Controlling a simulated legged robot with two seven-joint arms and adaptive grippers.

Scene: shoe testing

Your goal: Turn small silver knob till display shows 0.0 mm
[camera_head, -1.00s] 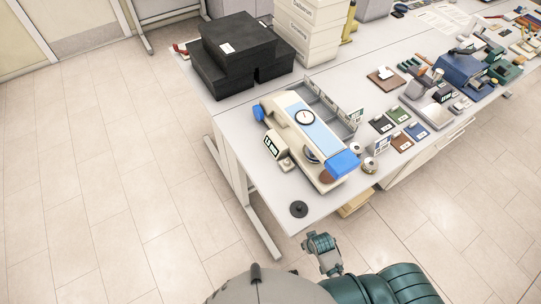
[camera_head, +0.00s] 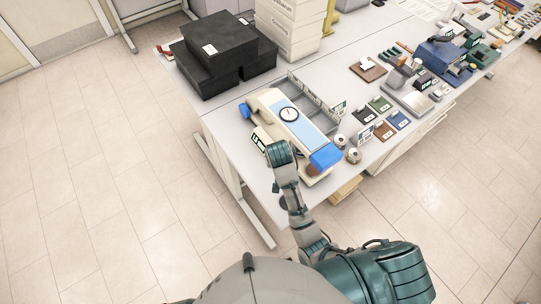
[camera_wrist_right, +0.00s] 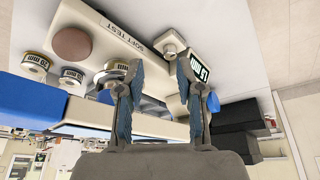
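The beige test device (camera_head: 262,100) with blue ends and a round dial stands on the table. Its small display (camera_head: 258,143) sits on the near left side, partly hidden by my right gripper. In the right wrist view the display (camera_wrist_right: 202,68) appears upside down and seems to read 1.5 mm. The small silver knob (camera_wrist_right: 172,37) on a beige block shows beyond the fingertips. My right gripper (camera_head: 277,155) is over that side of the device. In the wrist view the right gripper (camera_wrist_right: 159,66) is open and empty, apart from the knob. My left gripper is out of view.
Silver weights (camera_head: 353,155) stand right of the device, and a grey divided tray (camera_head: 318,97) lies behind it. Black boxes (camera_head: 220,50) are at the back left. Coloured sample plates (camera_head: 381,104) lie to the right. The table's front edge is close.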

